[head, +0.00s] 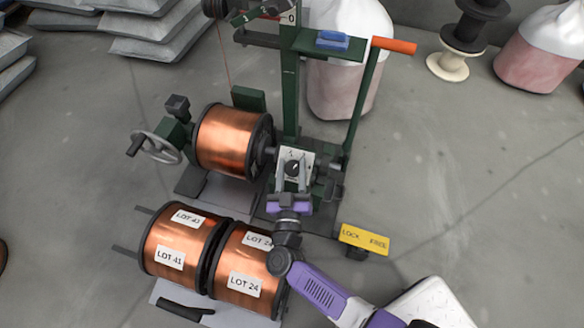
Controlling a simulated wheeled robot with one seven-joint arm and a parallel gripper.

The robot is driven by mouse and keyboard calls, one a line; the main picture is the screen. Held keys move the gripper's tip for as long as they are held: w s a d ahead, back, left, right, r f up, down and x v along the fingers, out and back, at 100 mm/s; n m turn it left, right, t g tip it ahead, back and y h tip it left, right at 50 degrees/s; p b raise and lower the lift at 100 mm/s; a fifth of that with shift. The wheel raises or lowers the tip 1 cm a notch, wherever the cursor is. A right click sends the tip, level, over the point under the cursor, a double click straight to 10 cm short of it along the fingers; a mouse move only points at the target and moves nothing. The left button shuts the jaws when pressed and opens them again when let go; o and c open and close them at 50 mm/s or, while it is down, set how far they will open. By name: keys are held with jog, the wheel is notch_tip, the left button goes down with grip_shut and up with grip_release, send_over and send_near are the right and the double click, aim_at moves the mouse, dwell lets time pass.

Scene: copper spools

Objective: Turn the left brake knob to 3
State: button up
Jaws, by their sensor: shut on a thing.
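A small black knob (293,168) sits on a light plate (296,154) with dark marks, on the green winding stand right of the mounted copper spool (222,143). My gripper (292,177) reaches the plate from the front, its grey fingers on either side of the knob. It is shut on the knob. The fingers cover part of the plate, and the marks are too small to read, so I cannot tell the knob's setting. I see no second such knob clearly.
Two copper spools (167,257) with lot labels lie at the front left. A hand wheel (157,143) is at the stand's left. A yellow LOCK/FREE sign (365,239) stands right of my wrist. An orange-ended lever (394,46) rises at the right.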

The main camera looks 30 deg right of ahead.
aim_at(292, 169)
jog(key=o, duration=1.3)
jog(key=shift+o, duration=0.2)
notch_tip(292, 169, up, 20)
jog(key=p, duration=1.1)
jog(key=shift+p, duration=0.4)
